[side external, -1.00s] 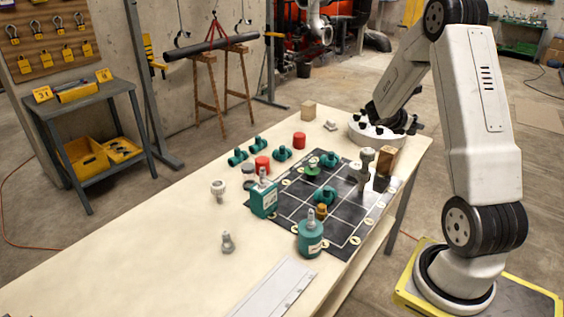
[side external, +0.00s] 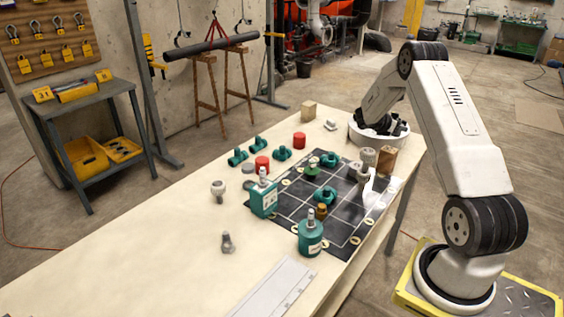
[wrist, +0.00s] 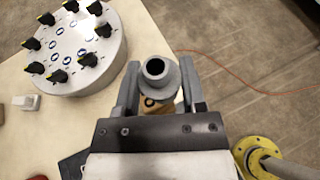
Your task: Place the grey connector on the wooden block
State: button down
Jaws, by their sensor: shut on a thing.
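My gripper (wrist: 159,72) has one finger on each side of the grey connector (wrist: 156,72) and is shut on it in the wrist view. The connector is a round, flanged piece with its open bore facing the camera. A brown wooden block (wrist: 155,106) shows partly behind it, mostly hidden by the connector and my gripper. In the side view the connector (side external: 367,158) appears upright, just left of the brown wooden block (side external: 388,160) at the mat's far right corner. I cannot tell whether the connector and block touch.
A round disc with black knobs (wrist: 75,50) stands at the table's far end. A paler wooden block (side external: 309,111) stands at the back. Teal fittings, red cylinders and a teal bottle (side external: 311,237) stand on or around the dark gridded mat (side external: 290,207). The table's front left is mostly clear.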

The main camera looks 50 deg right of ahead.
aim_at(389, 150)
jog(key=shift+w+d+f, duration=0.35)
jog(key=shift+d+f, duration=0.1)
jog(key=shift+f, duration=0.2)
jog(key=shift+w+d+f, duration=0.3)
jog(key=shift+d+f, duration=0.1)
jog(key=shift+f, duration=0.2)
jog(key=shift+w+d+f, duration=0.15)
jog(key=shift+d+f, duration=0.05)
jog(key=shift+f, duration=1.65)
jog(key=shift+f, duration=0.5)
jog(key=shift+c, duration=0.9)
grip_release()
jog(key=shift+r, duration=0.1)
